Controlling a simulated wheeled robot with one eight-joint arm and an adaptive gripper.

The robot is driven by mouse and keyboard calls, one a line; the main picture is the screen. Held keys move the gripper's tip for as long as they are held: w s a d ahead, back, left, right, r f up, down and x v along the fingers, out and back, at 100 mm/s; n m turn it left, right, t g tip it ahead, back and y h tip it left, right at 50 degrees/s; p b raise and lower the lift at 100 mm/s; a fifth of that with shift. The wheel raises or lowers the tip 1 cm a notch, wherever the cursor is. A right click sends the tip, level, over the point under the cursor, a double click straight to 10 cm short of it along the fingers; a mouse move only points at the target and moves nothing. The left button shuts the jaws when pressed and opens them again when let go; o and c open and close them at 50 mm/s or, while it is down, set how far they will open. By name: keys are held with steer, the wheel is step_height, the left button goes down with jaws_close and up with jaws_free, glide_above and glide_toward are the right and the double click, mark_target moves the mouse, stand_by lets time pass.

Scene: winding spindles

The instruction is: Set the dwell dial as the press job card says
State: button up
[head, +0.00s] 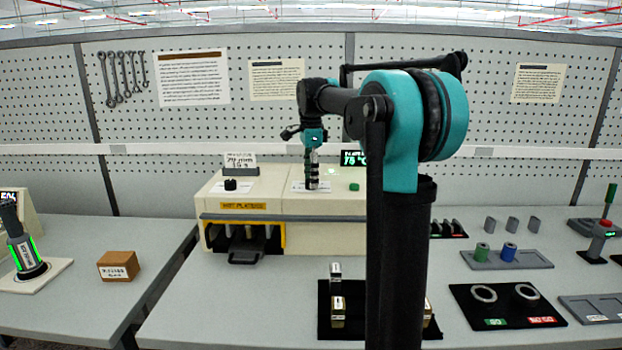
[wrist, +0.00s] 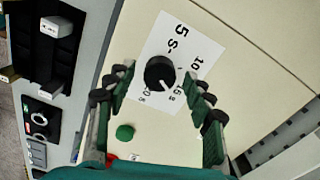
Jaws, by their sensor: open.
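The dwell dial (wrist: 160,73) is a round black knob on a white scale card (wrist: 187,48) marked 5, 10, 15 and 20 with an s. In the wrist view it lies between the spread fingers of my open gripper (wrist: 160,92), with gaps at both sides. I cannot tell clearly where its pointer stands. In the head view my gripper (head: 312,172) points down over the press (head: 300,235) and hides the dial. A small card (head: 240,160) at the press's back left seems to read 15 s on its lower line; its upper line is unclear.
A second black knob (head: 231,185) sits left on the press top. A green button (head: 354,186) is right of my gripper, below a lit display (head: 353,157). Below the press front are a dark tray (head: 246,256) and metal blocks (head: 337,308). Ring mat (head: 470,308) is right.

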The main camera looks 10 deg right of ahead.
step_height(320, 180, up, 12)
steer(key=shift+f, duration=0.2)
stand_by(0.4)
